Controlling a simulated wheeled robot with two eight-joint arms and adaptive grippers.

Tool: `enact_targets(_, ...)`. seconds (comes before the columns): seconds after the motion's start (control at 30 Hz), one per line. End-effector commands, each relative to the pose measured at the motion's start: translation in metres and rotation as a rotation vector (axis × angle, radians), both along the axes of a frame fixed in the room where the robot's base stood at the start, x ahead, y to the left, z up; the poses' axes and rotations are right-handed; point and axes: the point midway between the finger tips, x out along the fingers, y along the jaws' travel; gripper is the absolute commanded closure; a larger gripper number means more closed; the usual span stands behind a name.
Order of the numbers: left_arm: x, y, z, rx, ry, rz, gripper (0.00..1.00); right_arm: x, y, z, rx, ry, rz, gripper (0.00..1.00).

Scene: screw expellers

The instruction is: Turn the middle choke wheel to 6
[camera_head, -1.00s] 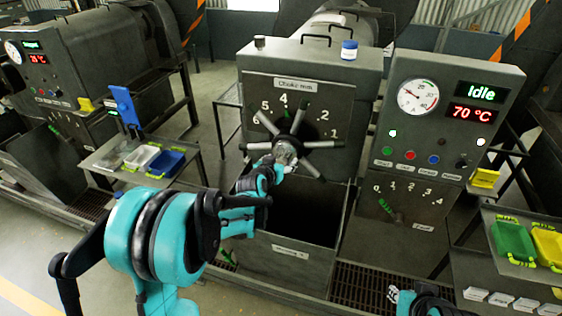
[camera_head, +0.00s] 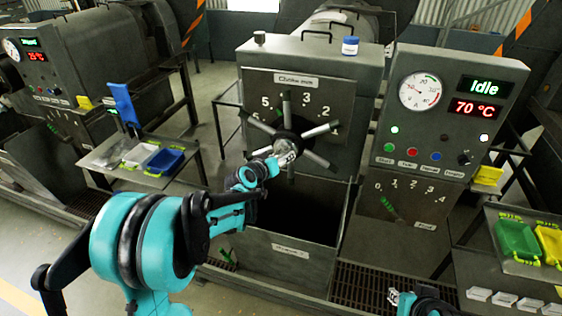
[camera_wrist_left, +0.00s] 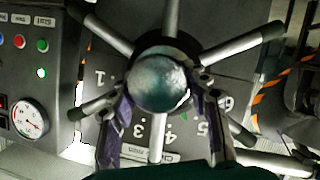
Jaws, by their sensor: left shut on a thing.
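My left gripper (camera_head: 286,156) is at the hub. In the left wrist view its two fingers (camera_wrist_left: 163,98) lie either side of the round, shiny hub knob (camera_wrist_left: 162,78), shut on it. One spoke points almost straight up and covers the 4 in the head view. In the left wrist view a small green mark (camera_wrist_left: 184,117) shows between 4 and 5. My right gripper (camera_head: 394,297) shows only partly at the bottom edge; its opening is unclear.
A control panel (camera_head: 450,120) right of the wheel reads Idle and 70 °C. An open hopper (camera_head: 292,262) is below the wheel. A side table (camera_head: 190,158) with small trays stands left, and green and yellow trays (camera_head: 517,238) lie at the right.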

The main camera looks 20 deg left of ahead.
Motion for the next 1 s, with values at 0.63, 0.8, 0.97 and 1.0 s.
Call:
enact_targets(0.63,0.000,0.002,-0.004,-0.561,0.019,0.001,1.00,0.000,0.000,-0.049,0.000,0.000,0.000,0.73)
enact_targets(0.8,0.000,0.002,-0.003,-0.650,0.021,0.002,1.00,0.000,0.000,-0.056,0.000,0.000,0.000,0.73)
enact_targets(0.97,0.000,0.002,-0.002,-0.702,0.023,0.001,1.00,0.000,0.000,-0.059,0.000,0.000,0.000,0.73)
enact_targets(1.0,0.000,0.002,-0.002,-0.709,0.024,0.001,1.00,0.000,0.000,-0.060,0.000,0.000,0.000,0.73)
